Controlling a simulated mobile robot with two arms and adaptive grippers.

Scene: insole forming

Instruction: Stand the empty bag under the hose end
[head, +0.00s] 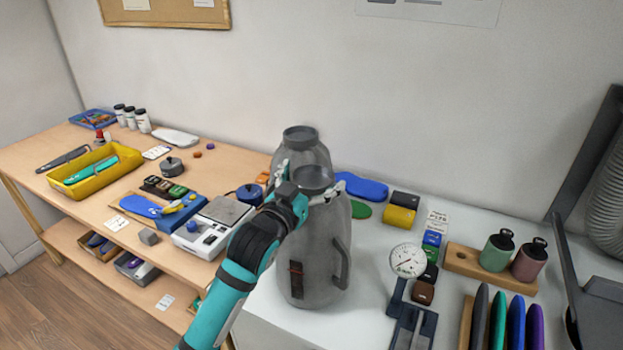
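Two grey bags with round dark collars and side handles stand close together near the wall. The front bag (318,265) is upright, seemingly on the white table, with a dark red-marked strip on its front. The rear bag (300,150) is partly hidden behind it. My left gripper (305,185) is at the front bag's neck, one pale finger on each side of it. Whether the fingers press on the neck is not clear. A grey ribbed hose (609,205) shows at the right edge; its end is not clearly visible. My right gripper is not in view.
A dial gauge (408,260), a wooden block with two bottles (490,270) and upright coloured insoles (500,322) stand right of the bags. A digital scale (205,238) and yellow tray (90,186) lie left. A dark frame (585,300) fills the right edge.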

